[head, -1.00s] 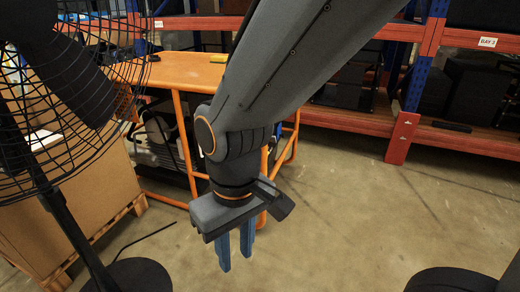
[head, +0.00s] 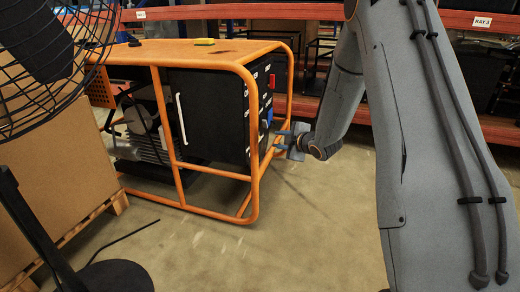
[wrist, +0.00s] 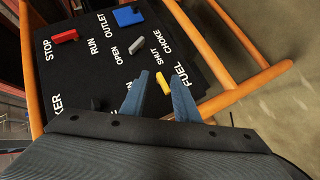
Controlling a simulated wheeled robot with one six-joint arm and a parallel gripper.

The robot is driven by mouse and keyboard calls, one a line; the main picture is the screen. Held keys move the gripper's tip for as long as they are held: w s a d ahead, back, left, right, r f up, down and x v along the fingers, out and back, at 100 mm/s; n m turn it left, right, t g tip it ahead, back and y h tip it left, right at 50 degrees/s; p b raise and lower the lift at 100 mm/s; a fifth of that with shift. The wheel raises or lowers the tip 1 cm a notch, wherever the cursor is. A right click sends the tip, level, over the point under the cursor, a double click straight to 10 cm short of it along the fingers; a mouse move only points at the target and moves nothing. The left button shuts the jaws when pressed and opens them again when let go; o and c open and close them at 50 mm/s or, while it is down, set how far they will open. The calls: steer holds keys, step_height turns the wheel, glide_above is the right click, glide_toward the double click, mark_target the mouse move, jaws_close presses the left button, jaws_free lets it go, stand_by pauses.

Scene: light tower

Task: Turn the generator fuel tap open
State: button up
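The generator (head: 215,115) stands in an orange tube frame, its black control panel (head: 258,105) facing right. In the wrist view, the panel (wrist: 80,75) carries white labels, including OPEN, SHUT and FUEL. A small yellow tap handle (wrist: 163,84) sits beside FUEL, with SHUT just above it. My gripper (wrist: 160,80) is open, its two blue fingers on either side of the yellow handle, apparently with gaps. Contact or depth cannot be told. In the head view, my gripper (head: 279,139) points left at the panel; the tap is too small to make out there.
A red switch (wrist: 65,37), a blue outlet (wrist: 128,16), a grey lever (wrist: 137,47) and a black breaker knob (wrist: 97,103) are also on the panel. Orange frame tubes (wrist: 215,60) run close beside it. A fan (head: 40,70) stands left; floor (head: 310,220) is clear in front.

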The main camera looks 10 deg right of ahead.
steer(key=w+a+f+n+t+y+b, duration=0.1)
steer(key=w+a+f+n+y+b, duration=0.2)
steer(key=w+a+n+y, duration=0.3)
steer(key=shift+w+f+n+y, duration=0.4)
steer(key=shift+w+n+y, duration=0.15)
steer(key=shift+n, duration=0.95)
jaws_close()
